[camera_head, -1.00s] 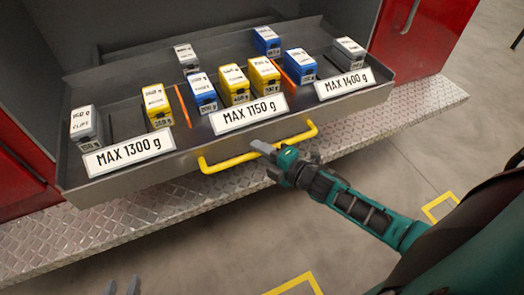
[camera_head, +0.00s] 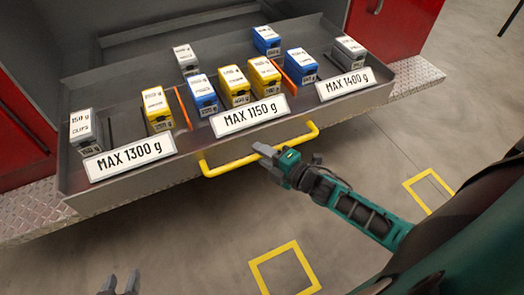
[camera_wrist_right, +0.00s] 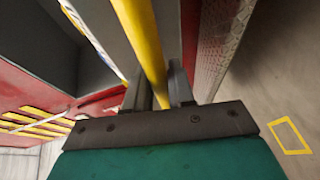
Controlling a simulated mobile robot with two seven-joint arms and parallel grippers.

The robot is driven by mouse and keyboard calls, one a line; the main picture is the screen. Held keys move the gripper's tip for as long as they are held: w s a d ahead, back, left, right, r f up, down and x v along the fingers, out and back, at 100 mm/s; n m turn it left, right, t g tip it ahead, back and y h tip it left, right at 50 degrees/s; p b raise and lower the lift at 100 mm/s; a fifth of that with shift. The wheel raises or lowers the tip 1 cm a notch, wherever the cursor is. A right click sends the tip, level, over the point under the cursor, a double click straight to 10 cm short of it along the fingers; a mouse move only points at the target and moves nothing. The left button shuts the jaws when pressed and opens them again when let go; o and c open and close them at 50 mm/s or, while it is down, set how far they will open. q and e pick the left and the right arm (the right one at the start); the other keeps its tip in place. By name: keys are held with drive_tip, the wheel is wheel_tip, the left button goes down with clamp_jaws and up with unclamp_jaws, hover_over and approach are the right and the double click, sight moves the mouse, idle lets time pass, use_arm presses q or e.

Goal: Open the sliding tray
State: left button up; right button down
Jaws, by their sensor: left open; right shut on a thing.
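The grey sliding tray (camera_head: 190,172) is pulled out of the dark compartment of the red cabinet. It has a yellow bar handle (camera_head: 232,164) along its front. My right gripper (camera_head: 266,150) is shut on the middle of this handle. In the right wrist view the yellow handle (camera_wrist_right: 143,45) runs between the two fingers of my right gripper (camera_wrist_right: 161,88). My left gripper (camera_head: 121,284) is open and empty at the bottom left, well below and apart from the tray; only its fingertips show.
Several grey, yellow (camera_head: 157,109) and blue (camera_head: 203,95) weight boxes stand in the tray between orange dividers (camera_head: 183,109). Labels such as "MAX 1150 g" (camera_head: 249,116) are on its front. A diamond-plate step (camera_head: 30,211) lies below. The floor in front is clear, with yellow square markings (camera_head: 285,268).

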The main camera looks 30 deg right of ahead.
drive_tip(key=shift+s, duration=0.25)
drive_tip(key=c, duration=1.1)
unclamp_jaws()
drive_tip(key=shift+w, duration=0.1)
drive_tip(key=shift+c, duration=0.2)
drive_tip(key=shift+o, duration=0.4)
drive_tip(key=shift+r, duration=0.1)
drive_tip(key=shift+d, duration=0.1)
drive_tip(key=v, duration=1.3)
drive_tip(key=shift+p, duration=0.35)
